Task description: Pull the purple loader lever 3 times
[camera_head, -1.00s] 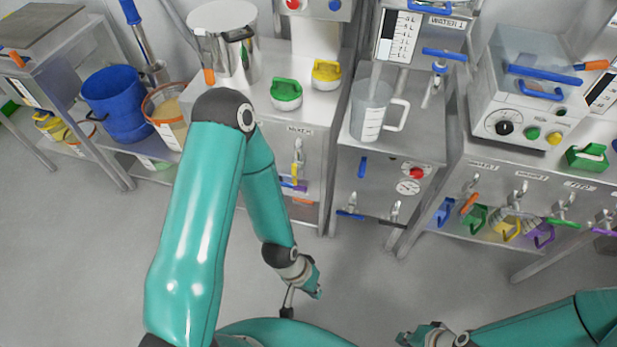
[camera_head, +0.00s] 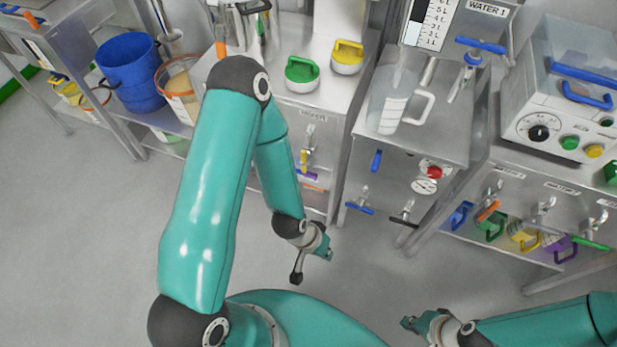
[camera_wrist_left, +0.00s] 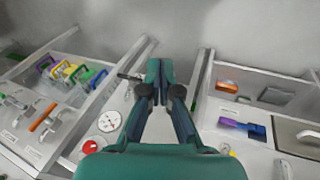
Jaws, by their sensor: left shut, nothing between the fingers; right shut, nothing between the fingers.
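My right gripper (camera_head: 407,324) is shut and empty near the bottom of the head view, apart from everything.
A steel cabinet with a yellow valve handle (camera_head: 304,160) and a water station with a clear jug (camera_head: 388,108) stand ahead. A blue bucket (camera_head: 128,75) stands on a low shelf at the left. The grey floor (camera_head: 80,230) is free at the left.

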